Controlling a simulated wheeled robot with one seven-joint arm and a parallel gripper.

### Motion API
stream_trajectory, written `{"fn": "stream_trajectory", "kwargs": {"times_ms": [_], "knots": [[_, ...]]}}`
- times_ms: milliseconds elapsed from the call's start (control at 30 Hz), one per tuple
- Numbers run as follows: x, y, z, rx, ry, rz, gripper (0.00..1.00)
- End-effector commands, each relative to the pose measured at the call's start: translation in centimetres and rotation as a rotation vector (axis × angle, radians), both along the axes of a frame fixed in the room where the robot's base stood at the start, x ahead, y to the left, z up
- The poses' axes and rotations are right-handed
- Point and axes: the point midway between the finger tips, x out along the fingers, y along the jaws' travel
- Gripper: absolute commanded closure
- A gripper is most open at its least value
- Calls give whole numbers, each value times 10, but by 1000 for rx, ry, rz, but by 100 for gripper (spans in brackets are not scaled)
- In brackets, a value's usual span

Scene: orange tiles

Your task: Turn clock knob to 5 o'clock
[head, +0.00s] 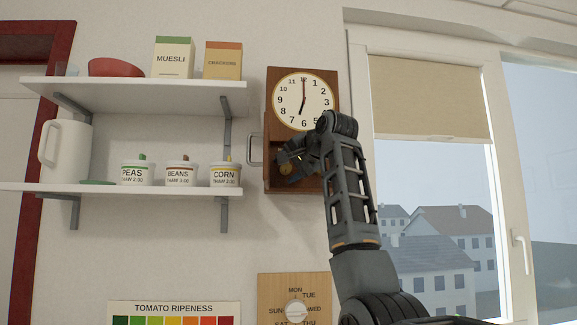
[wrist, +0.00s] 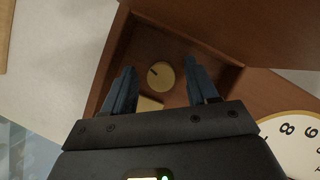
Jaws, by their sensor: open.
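The wooden wall clock (head: 273,90) hangs right of the shelves. On its white face (head: 290,112), a red hand points to 12 and a black hand points down near 6 to 7. The round yellowish knob (wrist: 165,80) sits inside the wooden case below the face. Its dark mark points to the upper left in the wrist view. My gripper (wrist: 160,67) is open, with one finger on each side of the knob in that view. I cannot tell whether the fingers touch it. In the head view my gripper (head: 291,164) covers much of the case's lower part.
A metal handle (head: 252,150) stands out at the clock's left. Shelves (head: 140,92) with pots and boxes are on the left. A window (head: 430,190) is on the right. A wooden day dial (head: 270,285) is below. Case walls (wrist: 225,72) surround my fingers.

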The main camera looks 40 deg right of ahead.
Motion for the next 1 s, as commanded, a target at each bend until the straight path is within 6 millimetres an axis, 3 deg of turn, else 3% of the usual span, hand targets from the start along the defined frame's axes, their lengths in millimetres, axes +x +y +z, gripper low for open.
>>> {"fn": "stream_trajectory", "kwargs": {"times_ms": [167,733,1000], "knots": [[0,0,0,0,0,0,44],[0,0,-1,0,1,-1,98],[0,0,0,-26,17,-1,98]]}}
